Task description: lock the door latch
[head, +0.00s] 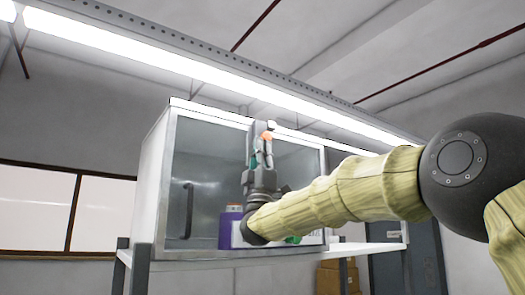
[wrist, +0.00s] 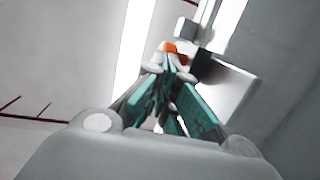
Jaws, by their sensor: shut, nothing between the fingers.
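A glass-fronted cabinet (head: 210,155) stands on a shelf, its door closed as far as I can tell, with a dark vertical handle (head: 188,210) at the left. My gripper (head: 267,137) points up in front of the cabinet, near the top edge of its front. In the wrist view my gripper (wrist: 172,56) has its teal fingers together at the tips, with nothing held between them. An orange patch shows at the tips. A small grey block (wrist: 188,29) and a pale box-like part (wrist: 222,88) show just beyond; I cannot tell whether either is the latch or touches the fingers.
Inside the cabinet a purple container (head: 229,228) shows, partly hidden by my arm. A white shelf (head: 365,248) carries the cabinet. Cardboard boxes (head: 329,279) sit below at the right. A long ceiling light (head: 150,60) runs above. Open air lies left of the cabinet.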

